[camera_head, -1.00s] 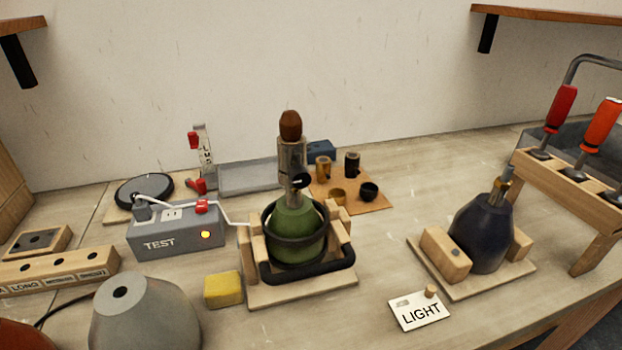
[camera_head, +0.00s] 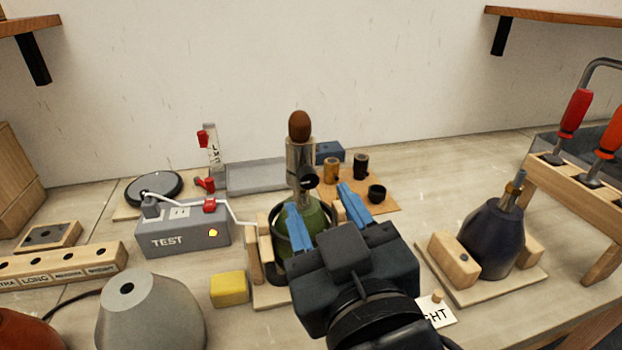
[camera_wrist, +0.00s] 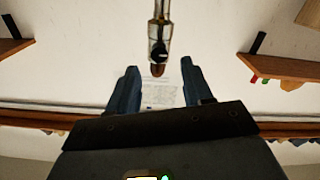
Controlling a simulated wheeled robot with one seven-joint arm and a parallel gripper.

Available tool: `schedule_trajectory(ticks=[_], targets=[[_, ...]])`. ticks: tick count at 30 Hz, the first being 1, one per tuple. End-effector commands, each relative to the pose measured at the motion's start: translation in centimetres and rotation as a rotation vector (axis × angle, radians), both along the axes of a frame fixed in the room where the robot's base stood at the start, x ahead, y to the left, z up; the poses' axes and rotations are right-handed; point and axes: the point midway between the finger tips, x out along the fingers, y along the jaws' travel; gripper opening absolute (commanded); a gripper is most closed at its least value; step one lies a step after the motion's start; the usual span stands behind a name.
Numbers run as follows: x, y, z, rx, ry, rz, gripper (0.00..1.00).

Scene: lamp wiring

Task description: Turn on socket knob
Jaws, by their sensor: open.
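The green lamp base (camera_head: 312,218) stands upright in a wooden cradle at the centre of the bench. A metal socket (camera_head: 300,158) rises from it with a brown bulb-shaped piece (camera_head: 300,126) on top. The black socket knob (camera_head: 308,180) is on the socket's near side. It also shows in the wrist view (camera_wrist: 158,56), just beyond the fingertips and between them. My gripper (camera_head: 318,202) is open and empty, its blue fingers pointing at the socket. It hides part of the lamp base and cradle. The wrist view shows the open fingers (camera_wrist: 160,80) apart.
A grey TEST box (camera_head: 183,236) with a lit yellow light and a white cable stands left. A yellow block (camera_head: 229,289) sits in front of it. A dark blue lamp base (camera_head: 490,240) stands right. Small cups (camera_head: 377,193) lie behind. My gripper partly covers the LIGHT card (camera_head: 438,312).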

Motion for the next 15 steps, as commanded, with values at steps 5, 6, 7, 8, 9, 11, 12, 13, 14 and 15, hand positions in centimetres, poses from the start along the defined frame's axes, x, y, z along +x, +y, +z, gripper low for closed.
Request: schedule_trajectory(ticks=[5,6,7,8,9,11,12,13,14,15], targets=[[2.8,0.7,0.2,-0.002,-0.002,-0.002,0.50],[3.4,0.9,0.2,-0.002,-0.001,-0.002,0.50],[3.7,1.0,0.2,-0.002,-0.002,-0.002,0.50],[4.1,1.1,0.2,-0.002,-0.002,-0.002,0.50],[4.5,1.2,0.1,-0.001,-0.001,-0.001,0.50],[5.0,1.4,0.1,0.000,-0.001,-0.001,0.50],[5.2,1.4,0.1,0.000,0.000,-0.001,0.50],[5.3,1.5,0.1,0.000,0.000,-0.001,0.50],[5.4,1.5,0.0,0.000,0.000,-0.001,0.50],[5.5,1.5,0.0,0.000,0.000,-0.001,0.50]])
